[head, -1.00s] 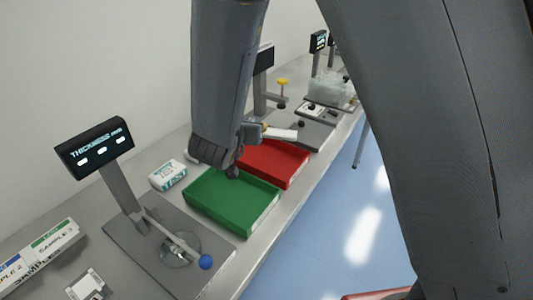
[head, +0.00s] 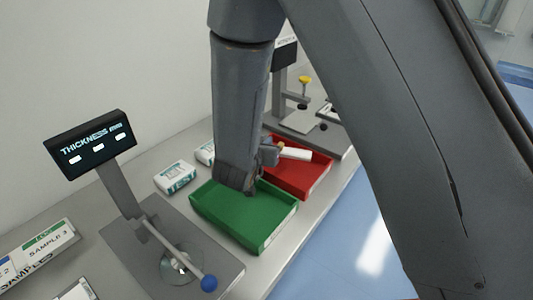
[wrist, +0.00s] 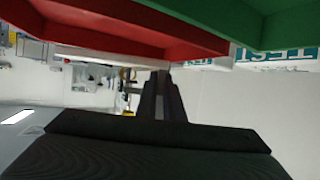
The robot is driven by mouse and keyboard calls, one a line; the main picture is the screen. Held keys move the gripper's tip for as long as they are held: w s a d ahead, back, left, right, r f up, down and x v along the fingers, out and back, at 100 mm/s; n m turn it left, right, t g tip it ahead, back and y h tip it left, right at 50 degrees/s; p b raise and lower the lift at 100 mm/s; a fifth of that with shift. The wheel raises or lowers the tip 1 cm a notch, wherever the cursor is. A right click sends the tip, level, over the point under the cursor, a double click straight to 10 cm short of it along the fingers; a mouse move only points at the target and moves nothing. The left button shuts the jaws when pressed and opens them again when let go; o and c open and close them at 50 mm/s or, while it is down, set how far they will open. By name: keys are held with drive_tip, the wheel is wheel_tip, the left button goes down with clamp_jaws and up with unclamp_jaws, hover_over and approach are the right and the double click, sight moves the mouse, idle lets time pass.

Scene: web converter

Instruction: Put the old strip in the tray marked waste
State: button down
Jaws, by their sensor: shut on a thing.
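My gripper (head: 270,152) is shut on a pale flat strip (head: 295,153), which sticks out to the right over the far part of the red tray (head: 307,187). The strip (wrist: 110,58) also shows in the wrist view, alongside the red tray (wrist: 130,32), with the dark fingers (wrist: 164,75) at its end. Whether the strip touches the tray is unclear. A green tray (head: 236,233) stands nearer, partly behind my arm. No waste marking is readable on either tray.
A thickness gauge (head: 97,145) with a blue-knobbed lever stands at the left. White boxes (head: 175,178) with teal print lie between the wall and the trays. Another gauge with a yellow knob (head: 304,80) stands behind the red tray. The bench edge borders open blue floor.

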drive_tip(key=shift+f+p, duration=0.5)
drive_tip(key=shift+f, duration=1.7)
drive_tip(key=shift+f, duration=0.2)
drive_tip(key=c, duration=1.9)
unclamp_jaws()
drive_tip(key=shift+r, duration=0.1)
